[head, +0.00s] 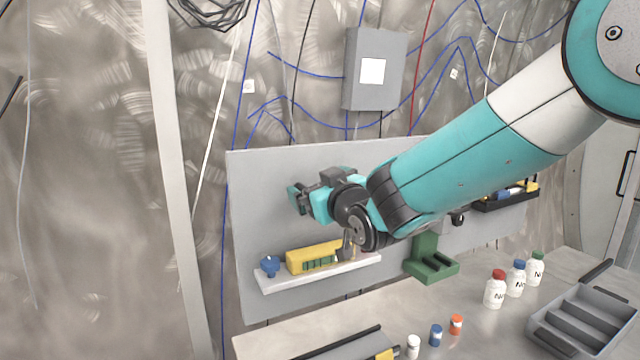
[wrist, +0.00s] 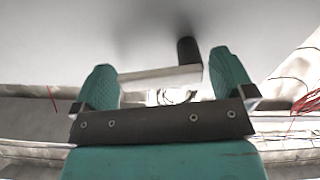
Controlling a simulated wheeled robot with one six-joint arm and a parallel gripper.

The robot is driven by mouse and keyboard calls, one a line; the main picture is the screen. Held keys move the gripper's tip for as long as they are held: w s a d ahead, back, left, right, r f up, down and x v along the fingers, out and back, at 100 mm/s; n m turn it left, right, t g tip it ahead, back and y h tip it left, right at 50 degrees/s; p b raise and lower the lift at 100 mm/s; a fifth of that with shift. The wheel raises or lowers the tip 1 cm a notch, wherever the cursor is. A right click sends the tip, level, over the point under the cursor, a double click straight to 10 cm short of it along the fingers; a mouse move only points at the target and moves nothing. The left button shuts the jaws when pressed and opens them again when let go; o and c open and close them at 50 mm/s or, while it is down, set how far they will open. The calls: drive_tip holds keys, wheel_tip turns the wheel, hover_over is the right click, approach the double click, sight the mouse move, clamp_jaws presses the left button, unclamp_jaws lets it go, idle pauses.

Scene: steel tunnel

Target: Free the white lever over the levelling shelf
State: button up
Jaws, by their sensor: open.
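The white lever (wrist: 158,77) shows in the wrist view as a pale bar. A dark round peg or grip (wrist: 188,50) stands at its right end. My gripper (wrist: 164,68) is open, with one teal finger on each side of the lever; the right finger is very close to its right end, and I cannot tell if they touch. In the head view my gripper (head: 299,197) is in front of the grey panel, above the white levelling shelf (head: 290,283). The lever is hidden there behind my gripper and wrist.
On the shelf are a yellow block (head: 303,260) with green parts and a blue knob-like piece (head: 269,265). A green stand (head: 431,264) is right of it. Bottles (head: 495,290), small jars (head: 436,335) and a grey tray (head: 585,318) stand on the bench below.

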drive_tip(key=c, duration=0.8)
drive_tip(key=f+m+b, duration=0.1)
drive_tip(key=b, duration=0.2)
drive_tip(key=shift+d, duration=0.1)
drive_tip(key=shift+m+b, duration=0.8)
drive_tip(key=shift+b, duration=0.2)
drive_tip(key=shift+r, duration=0.15)
drive_tip(key=o, duration=0.8)
drive_tip(key=shift+d+m, duration=0.15)
drive_tip(key=shift+m, duration=0.15)
